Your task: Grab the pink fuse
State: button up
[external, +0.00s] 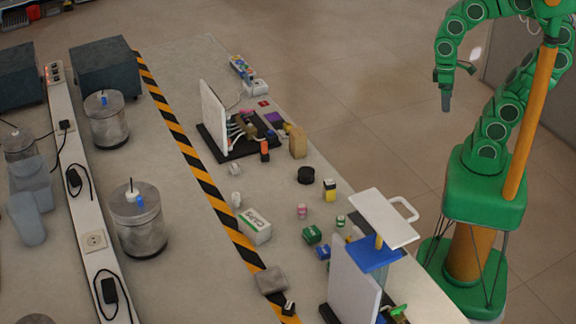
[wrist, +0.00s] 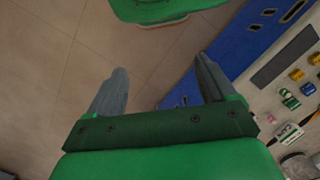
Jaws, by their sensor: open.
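The pink fuse (external: 302,211) is a small pink piece on the table in the external view. It stands right of the white and green CAPS box (external: 254,228) and above a green block (external: 312,234). My gripper (external: 446,103) hangs off the table's right side, high and well away from the fuse. In the wrist view my gripper (wrist: 161,68) has its two fingers wide apart, with only floor between them.
A black round part (external: 306,175) and a yellow-black block (external: 329,190) stand near the fuse. A white handled plate (external: 385,218) rises to its right, and an upright white panel (external: 352,282) stands below. Metal canisters (external: 138,232) are beyond the striped tape (external: 186,150).

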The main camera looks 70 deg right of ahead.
jog(key=c, duration=0.4)
jog(key=m+g+y, duration=0.3)
jog(key=m+y, duration=0.7)
jog(key=y, duration=0.1)
send_over(302, 204)
jog(key=s+d, duration=0.8)
jog(key=d, duration=0.1)
notch_tip(302, 204, down, 12)
jog(key=w+a+f+m, duration=0.1)
jog(key=w+f, duration=0.1)
jog(key=f, duration=0.1)
jog(key=w+a+f+m+y, duration=0.1)
jog(key=w+f+m, duration=0.1)
jog(key=w+f, duration=0.1)
jog(key=w+a+f+m+t, duration=0.1)
jog(key=w+a+f, duration=0.1)
jog(key=f, duration=0.1)
jog(key=shift+w+y, duration=0.35)
jog(key=shift+y, duration=0.05)
jog(key=shift+w+a+f+m, duration=0.15)
jog(key=shift+w+f+m, duration=0.25)
jog(key=shift+f, duration=0.1)
jog(key=shift+w+f+x, duration=0.1)
jog(key=shift+w+x, duration=0.05)
jog(key=shift+x, duration=1.15)
jog(key=shift+w+f+x, duration=0.1)
jog(key=shift+w+x, duration=0.05)
jog(key=shift+x, duration=1.15)
jog(key=shift+w+x, duration=0.15)
jog(key=shift+x, duration=1.15)
